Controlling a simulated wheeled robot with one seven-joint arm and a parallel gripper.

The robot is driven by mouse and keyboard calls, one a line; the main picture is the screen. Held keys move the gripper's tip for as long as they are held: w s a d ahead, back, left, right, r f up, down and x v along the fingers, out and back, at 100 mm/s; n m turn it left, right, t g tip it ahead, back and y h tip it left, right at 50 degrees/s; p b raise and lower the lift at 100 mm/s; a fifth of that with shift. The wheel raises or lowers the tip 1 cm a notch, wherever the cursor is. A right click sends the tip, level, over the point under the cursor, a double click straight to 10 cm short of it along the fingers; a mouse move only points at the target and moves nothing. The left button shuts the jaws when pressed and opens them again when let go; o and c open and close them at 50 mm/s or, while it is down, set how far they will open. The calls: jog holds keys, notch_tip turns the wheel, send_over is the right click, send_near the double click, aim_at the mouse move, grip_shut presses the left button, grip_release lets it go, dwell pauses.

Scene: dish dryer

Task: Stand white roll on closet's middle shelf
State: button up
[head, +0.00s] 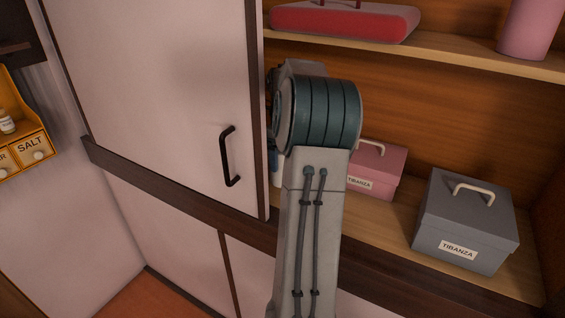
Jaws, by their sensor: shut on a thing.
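The open closet (460,110) shows two shelves. The upper shelf (450,52) holds a red case and a pink cylinder. The lower shelf (400,212) holds a pink box and a grey box. I cannot tell which of them is the middle one. My arm reaches up in front of the closet, and its end is hidden behind its own joint and the door edge. My gripper is not visible. No white roll can be made out clearly; a small pale patch shows between the door edge and my arm, too little to identify.
A white sliding door (165,90) with a black handle (229,156) covers the closet's left part, close to my arm. The pink box (377,170) stands just right of my arm, the grey box (465,220) farther right. The red case (345,22) and pink cylinder (530,28) are above.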

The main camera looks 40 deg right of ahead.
jog(key=shift+w+f+p, duration=0.15)
jog(key=shift+f+p, duration=0.05)
jog(key=shift+f, duration=0.9)
jog(key=shift+w+f+p, duration=0.15)
jog(key=shift+f+p, duration=0.05)
jog(key=shift+f, duration=0.85)
jog(key=shift+f, duration=0.25)
jog(key=o, duration=1)
jog(key=shift+r, duration=0.1)
jog(key=shift+o, duration=0.2)
jog(key=shift+d, duration=0.1)
notch_tip(320, 180, up, 8)
jog(key=shift+b, duration=0.45)
